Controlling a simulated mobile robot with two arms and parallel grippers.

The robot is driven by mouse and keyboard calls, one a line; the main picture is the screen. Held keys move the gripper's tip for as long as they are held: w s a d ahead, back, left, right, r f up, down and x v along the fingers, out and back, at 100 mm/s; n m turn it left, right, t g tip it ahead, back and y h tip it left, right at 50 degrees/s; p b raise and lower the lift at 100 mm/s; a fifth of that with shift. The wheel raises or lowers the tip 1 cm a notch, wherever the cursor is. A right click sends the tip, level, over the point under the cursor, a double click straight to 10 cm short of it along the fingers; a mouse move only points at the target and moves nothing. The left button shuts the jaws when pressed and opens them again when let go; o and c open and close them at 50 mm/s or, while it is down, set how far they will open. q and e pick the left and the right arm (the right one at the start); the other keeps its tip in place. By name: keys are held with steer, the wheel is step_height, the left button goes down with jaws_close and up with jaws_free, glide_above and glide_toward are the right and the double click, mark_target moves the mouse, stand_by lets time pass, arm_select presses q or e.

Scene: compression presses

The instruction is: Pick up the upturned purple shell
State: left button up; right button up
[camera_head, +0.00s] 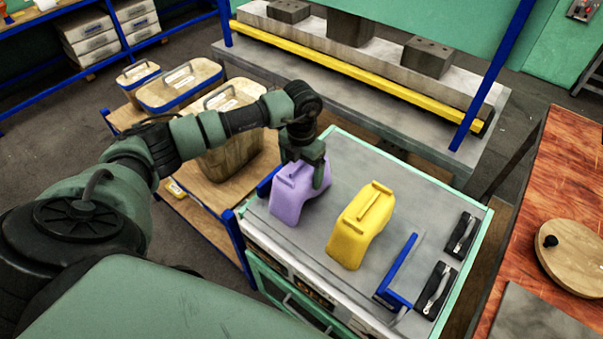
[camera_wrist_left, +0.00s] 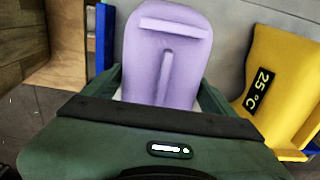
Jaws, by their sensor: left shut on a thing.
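The purple shell (camera_head: 297,193) is at the left side of the grey-topped, green-edged cart. My left gripper (camera_head: 305,162) is over its far end, with its fingers on either side, shut on it. In the left wrist view the purple shell (camera_wrist_left: 166,55) fills the space between the fingers, its ridged face toward the camera. Whether the shell touches the cart top is hard to tell. A yellow shell (camera_head: 361,225) stands just to its right and also shows at the right of the left wrist view (camera_wrist_left: 283,90), with a 25 °C label. My right gripper is not in view.
Blue guides (camera_head: 399,277) and two black latches (camera_head: 437,289) are on the cart's right side. Wooden cases (camera_head: 180,84) stand on a shelf at the left. A press with a yellow bar (camera_head: 350,68) is behind. A reddish table (camera_head: 560,160) is at the right.

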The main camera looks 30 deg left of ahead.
arm_select(q)
steer(key=shift+r, duration=0.15)
step_height(320, 180, up, 24)
steer(key=p, duration=0.6)
stand_by(0.7)
